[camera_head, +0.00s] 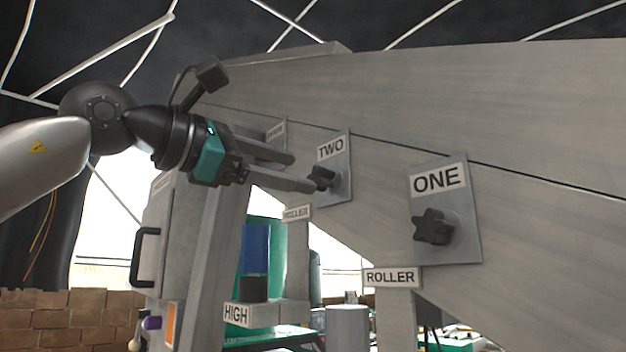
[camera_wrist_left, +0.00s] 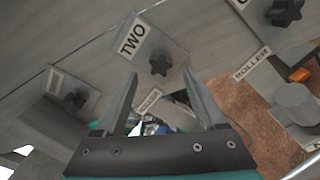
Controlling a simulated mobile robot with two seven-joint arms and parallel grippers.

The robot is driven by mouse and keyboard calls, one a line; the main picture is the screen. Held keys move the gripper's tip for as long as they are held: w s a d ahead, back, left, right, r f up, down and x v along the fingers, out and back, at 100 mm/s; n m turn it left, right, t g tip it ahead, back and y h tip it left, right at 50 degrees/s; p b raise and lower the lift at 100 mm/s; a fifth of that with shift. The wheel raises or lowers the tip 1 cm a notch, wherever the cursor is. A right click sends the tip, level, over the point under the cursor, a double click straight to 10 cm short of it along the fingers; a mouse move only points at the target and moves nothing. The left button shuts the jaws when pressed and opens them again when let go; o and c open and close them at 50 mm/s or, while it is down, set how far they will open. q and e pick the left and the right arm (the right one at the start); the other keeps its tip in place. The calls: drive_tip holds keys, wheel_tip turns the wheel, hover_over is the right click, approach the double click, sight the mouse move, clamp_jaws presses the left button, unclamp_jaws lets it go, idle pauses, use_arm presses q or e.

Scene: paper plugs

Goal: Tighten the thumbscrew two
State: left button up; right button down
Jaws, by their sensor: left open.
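Thumbscrew two (camera_head: 322,178) is a black star-shaped knob on a grey plate (camera_head: 339,191) marked TWO, on the sloped grey panel. It also shows in the left wrist view (camera_wrist_left: 160,64), just beyond the fingertips. My left gripper (camera_head: 303,173) is open, its two grey fingers reaching toward the knob from the left. In the left wrist view, the fingers (camera_wrist_left: 161,76) lie on either side of the knob's line, with nothing held between them. In the head view the lower fingertip overlaps the knob's left edge; whether it touches is unclear. My right gripper is not in view.
Thumbscrew one (camera_head: 434,228) sits on a plate to the right. A third plate (camera_head: 276,132) is partly hidden behind my gripper; its knob (camera_wrist_left: 74,100) shows in the wrist view. Below are ROLLER labels (camera_head: 391,277), a HIGH block (camera_head: 250,314) and a handled cabinet (camera_head: 157,225).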

sight(314, 177)
use_arm(q)
drive_tip(key=n+b, duration=0.2)
drive_tip(key=n, duration=0.4)
drive_tip(key=shift+f, duration=0.1)
drive_tip(key=n+b, duration=0.1)
drive_tip(key=n, duration=0.3)
drive_tip(key=shift+n+b, duration=0.4)
drive_tip(key=n+b, duration=0.2)
drive_tip(key=n, duration=0.3)
drive_tip(key=shift+n, duration=0.4)
drive_tip(key=n+b, duration=0.1)
drive_tip(key=n, duration=0.4)
drive_tip(key=shift+w+d, duration=0.1)
drive_tip(key=shift+d, duration=0.05)
drive_tip(key=shift+p+x, duration=0.85)
drive_tip(key=shift+x, duration=1.05)
